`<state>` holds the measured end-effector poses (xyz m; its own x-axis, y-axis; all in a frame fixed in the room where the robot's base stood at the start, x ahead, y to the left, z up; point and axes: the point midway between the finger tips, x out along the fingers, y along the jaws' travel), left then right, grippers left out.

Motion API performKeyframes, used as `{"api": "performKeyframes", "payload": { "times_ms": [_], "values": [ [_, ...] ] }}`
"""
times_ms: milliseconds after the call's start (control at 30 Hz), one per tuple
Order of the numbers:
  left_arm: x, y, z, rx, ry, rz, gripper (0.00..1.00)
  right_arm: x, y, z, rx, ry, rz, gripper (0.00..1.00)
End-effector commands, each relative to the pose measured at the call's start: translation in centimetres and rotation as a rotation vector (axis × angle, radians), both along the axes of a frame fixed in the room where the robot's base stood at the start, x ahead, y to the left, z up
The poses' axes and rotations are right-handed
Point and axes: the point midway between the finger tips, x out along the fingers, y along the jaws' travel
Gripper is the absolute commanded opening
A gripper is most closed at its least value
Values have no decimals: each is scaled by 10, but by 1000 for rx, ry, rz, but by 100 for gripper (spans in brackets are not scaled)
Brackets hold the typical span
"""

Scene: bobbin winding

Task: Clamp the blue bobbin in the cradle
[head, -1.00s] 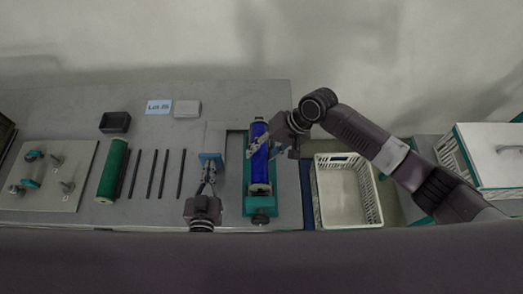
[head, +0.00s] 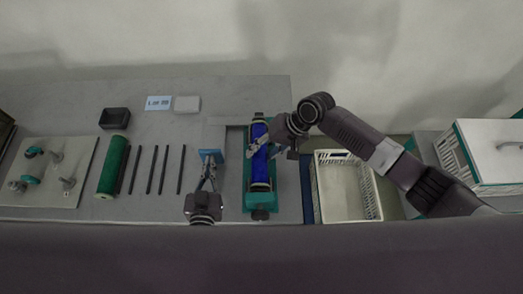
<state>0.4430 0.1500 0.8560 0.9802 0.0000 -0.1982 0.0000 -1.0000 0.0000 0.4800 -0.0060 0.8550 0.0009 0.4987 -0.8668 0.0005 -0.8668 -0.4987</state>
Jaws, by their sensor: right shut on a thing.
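The blue bobbin (head: 260,170) lies lengthwise in the teal cradle (head: 249,203), on the grey table right of centre. My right gripper (head: 262,147) comes in from the right and is shut on the bobbin around its middle, hiding part of it. A dark knob (head: 260,214) sits at the cradle's near end. Whether the bobbin is clamped cannot be told at this size. My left gripper (head: 208,172) is left of the cradle, its two fingers spread apart and pointing away from me. Its tips are close to a small blue block (head: 210,155); contact is unclear.
A green roll (head: 113,166), several dark rods (head: 150,170) and a board with fittings (head: 45,190) lie to the left. A dark box (head: 115,118), a blue label (head: 158,102) and a grey block (head: 187,104) are behind. A white basket (head: 342,205) stands right of the cradle.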

Motion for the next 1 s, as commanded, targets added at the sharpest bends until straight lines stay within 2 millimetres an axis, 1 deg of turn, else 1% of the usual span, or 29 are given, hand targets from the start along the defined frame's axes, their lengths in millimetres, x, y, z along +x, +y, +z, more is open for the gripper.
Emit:
{"api": "performKeyframes", "payload": {
  "times_ms": [67, 100, 267, 633, 767, 867, 1000],
  "values": [
    [2, 0, 3, 0, -8, 1, 0, 0, 1, 1, 1, -1, 0, 7],
    [2, 0, 3, 0, -8, 1, 0, 0, 1, 1, 1, -1, 0, 40],
    [2, 0, 3, 0, -8, 1, 0, 0, 0, 1, 1, 0, 1, 57],
    [2, 0, 3, 0, -8, 1, 0, 0, 0, 0, -1, 1, 0, 58],
    [2, 0, 3, 0, -8, 1, 0, 0, 0, 3, -1, 0, 1, 58],
    [2, 0, 3, 0, -8, 1, 0, 1, 0, 12, 0, -2, 1, 58],
    [2, 0, 3, 0, -8, 1, 0, 1, 0, 36, 1, -4, 1, 58]
  ]
}}
